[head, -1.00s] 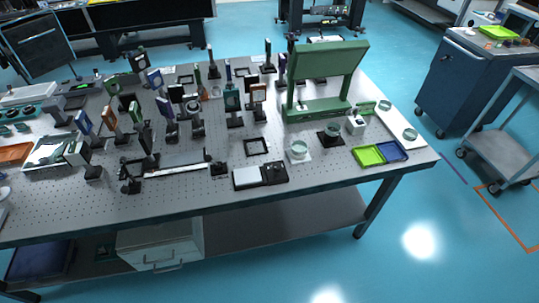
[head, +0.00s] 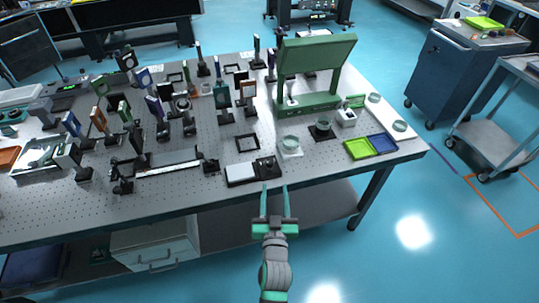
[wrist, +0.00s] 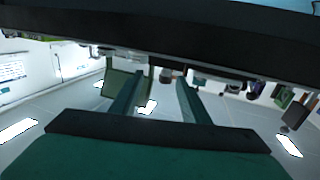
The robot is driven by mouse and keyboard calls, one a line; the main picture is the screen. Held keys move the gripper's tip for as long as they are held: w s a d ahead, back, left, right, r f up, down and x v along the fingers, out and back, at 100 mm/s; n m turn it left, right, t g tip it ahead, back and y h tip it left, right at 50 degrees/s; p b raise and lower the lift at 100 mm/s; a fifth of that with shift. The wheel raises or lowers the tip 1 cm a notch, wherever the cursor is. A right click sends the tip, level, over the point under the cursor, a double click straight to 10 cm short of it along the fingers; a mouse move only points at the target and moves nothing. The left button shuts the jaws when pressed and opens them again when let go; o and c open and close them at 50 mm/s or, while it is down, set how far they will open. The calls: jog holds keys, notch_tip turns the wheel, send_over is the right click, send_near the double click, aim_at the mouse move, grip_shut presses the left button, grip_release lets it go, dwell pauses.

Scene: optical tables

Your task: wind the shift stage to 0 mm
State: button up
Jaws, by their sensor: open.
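A long dark stage with a pale rail (head: 168,166) lies along the near part of the optical table, left of my gripper. It looks like the shift stage; a small dark block (head: 209,165) sits at its right end. Its scale and reading are too small to make out. My gripper (head: 276,190) is open and empty, its fingers pointing at the table's front edge, just in front of a black-and-white box with a knob (head: 264,164). In the wrist view my two fingers (wrist: 160,82) are spread, with nothing between them; the stage cannot be made out there.
The optical table (head: 215,140) bears several posts and mounts at the left and middle. A green frame (head: 310,75) stands at the back right. A green tray (head: 362,149) and a blue tray (head: 383,142) lie near the right corner. Floor (head: 430,270) is clear at the front right.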

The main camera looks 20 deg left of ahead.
aim_at(270, 167)
jog(key=shift+y, duration=0.3)
jog(key=w+a+r, duration=0.2)
jog(key=w, duration=0.1)
jog(key=shift+w+a+r, duration=0.1)
jog(key=shift+w+a, duration=0.1)
jog(key=shift+a, duration=0.1)
jog(key=x, duration=1)
jog(key=shift+w+a, duration=0.1)
jog(key=shift+w, duration=0.05)
jog(key=shift+c, duration=0.7)
jog(key=c, duration=0.9)
